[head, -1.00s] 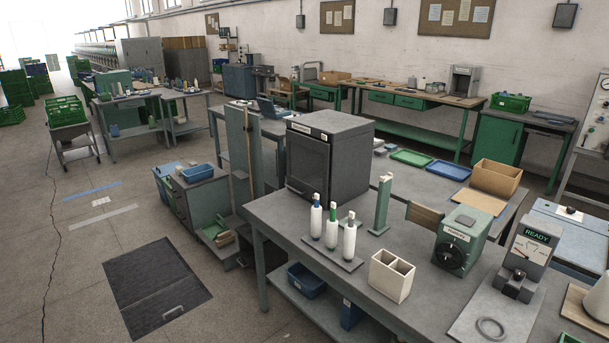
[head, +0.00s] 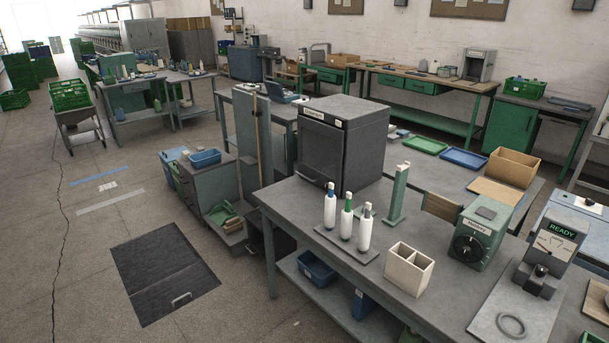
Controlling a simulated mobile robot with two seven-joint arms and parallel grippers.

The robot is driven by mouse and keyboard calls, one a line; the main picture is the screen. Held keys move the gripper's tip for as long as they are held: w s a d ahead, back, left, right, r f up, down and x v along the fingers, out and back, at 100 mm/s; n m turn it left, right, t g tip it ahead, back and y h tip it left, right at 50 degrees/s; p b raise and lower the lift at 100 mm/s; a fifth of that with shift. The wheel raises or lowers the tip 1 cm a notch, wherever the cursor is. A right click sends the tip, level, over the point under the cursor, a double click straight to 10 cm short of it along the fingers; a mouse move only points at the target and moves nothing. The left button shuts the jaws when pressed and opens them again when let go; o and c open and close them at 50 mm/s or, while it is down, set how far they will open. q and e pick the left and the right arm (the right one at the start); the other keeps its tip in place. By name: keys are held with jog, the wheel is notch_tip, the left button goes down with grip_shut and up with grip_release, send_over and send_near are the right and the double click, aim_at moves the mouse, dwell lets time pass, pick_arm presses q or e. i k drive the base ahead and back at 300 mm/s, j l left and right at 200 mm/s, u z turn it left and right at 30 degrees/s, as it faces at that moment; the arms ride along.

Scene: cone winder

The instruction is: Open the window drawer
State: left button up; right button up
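Green drawer fronts show under the wooden-topped bench along the back wall in the head view. One drawer (head: 420,88) is right of another drawer (head: 383,81), and both look shut. Which of them is the window drawer I cannot tell. A dark box-shaped cabinet (head: 331,150) with a front door panel stands on the near grey table, its door shut. Neither of my grippers is in view.
The near grey table (head: 300,205) fills the lower right, holding white bobbins (head: 347,221), a cream two-cell box (head: 408,269) and a green dial device (head: 480,232). A dark floor mat or hatch (head: 165,270) lies left. Open floor extends left; a green-crate trolley (head: 73,110) stands there.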

aim_at(314, 174)
jog(key=i+j, duration=0.35)
jog(key=i+j+z, duration=0.1)
jog(key=i+j, duration=0.55)
jog(key=i+j+z, duration=0.15)
jog(key=i+j, duration=0.15)
jog(key=j, duration=0.2)
jog(key=i+j, duration=0.3)
jog(key=j, duration=0.15)
jog(key=i+j+z, duration=0.1)
jog(key=i+j, duration=0.5)
jog(key=j, duration=0.3)
jog(key=i+j, duration=0.3)
jog(key=i, duration=0.2)
jog(key=i+j+z, duration=0.15)
jog(key=i+j, duration=0.2)
jog(key=i, duration=0.1)
